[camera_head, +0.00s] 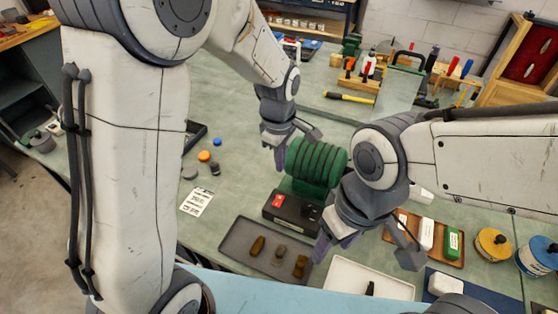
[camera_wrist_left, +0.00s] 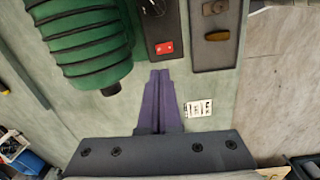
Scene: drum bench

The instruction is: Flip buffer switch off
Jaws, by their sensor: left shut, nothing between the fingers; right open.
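The buffer is a green ribbed unit (camera_head: 318,163) on the bench, also in the left wrist view (camera_wrist_left: 92,50). A black control box (camera_head: 296,214) sits at its front, with a red switch (camera_head: 278,201) at the left and a dark knob at the right. The red switch shows clearly in the left wrist view (camera_wrist_left: 164,47); its on or off position is unclear. My left gripper (camera_head: 279,158) is by the buffer's left side. In the wrist view its purple fingers (camera_wrist_left: 158,76) are shut and empty, pointing toward the switch, apart from it in the picture. My right gripper (camera_head: 365,250) is open and empty, right of the box.
A dark tray (camera_head: 235,247) with brown pieces lies in front of the box. A white tray (camera_head: 345,275) is right of it. A printed card (camera_head: 196,202) and small discs lie to the left.

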